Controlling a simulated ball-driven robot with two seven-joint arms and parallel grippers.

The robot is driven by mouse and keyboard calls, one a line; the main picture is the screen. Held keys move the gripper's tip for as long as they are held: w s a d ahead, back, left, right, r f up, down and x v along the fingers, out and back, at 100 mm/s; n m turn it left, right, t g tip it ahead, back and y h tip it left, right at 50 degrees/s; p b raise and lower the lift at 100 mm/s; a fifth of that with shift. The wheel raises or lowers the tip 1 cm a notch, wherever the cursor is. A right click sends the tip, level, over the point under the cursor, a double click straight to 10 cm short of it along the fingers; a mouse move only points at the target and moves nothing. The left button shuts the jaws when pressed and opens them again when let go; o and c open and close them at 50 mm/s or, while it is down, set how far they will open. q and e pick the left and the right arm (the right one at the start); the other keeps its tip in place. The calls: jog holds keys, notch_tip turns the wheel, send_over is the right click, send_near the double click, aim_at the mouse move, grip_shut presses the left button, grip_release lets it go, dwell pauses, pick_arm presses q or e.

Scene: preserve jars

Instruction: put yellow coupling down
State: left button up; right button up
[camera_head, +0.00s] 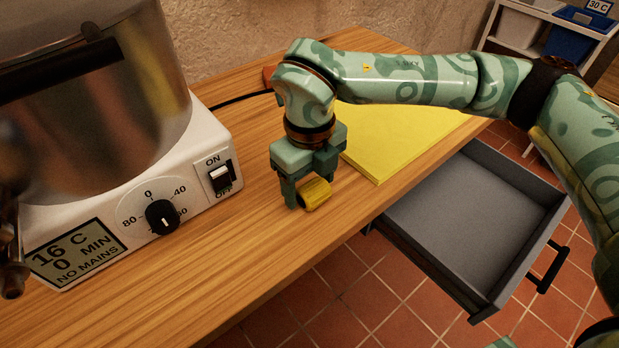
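The yellow coupling (315,194) is a short ribbed cylinder lying on its side, low over the wooden worktop. My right gripper (309,192) points down at it, with the coupling between its two green fingers. The gripper looks shut on the coupling. I cannot tell whether the coupling touches the wood. My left gripper is not in view.
A yellow mat or board (400,140) lies right of the gripper. The white heater base (105,215) with a steel pot (150,80) stands at left. A grey drawer (470,225) is open below the worktop's right edge. The front worktop (215,290) is clear.

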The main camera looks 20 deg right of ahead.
aim_at(310, 184)
pick_arm(q)
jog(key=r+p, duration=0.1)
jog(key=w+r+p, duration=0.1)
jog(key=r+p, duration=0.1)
jog(key=p, duration=0.1)
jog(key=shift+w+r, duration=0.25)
pick_arm(e)
notch_tip(310, 184, up, 12)
jog(key=shift+r, duration=0.2)
jog(key=shift+f, duration=0.1)
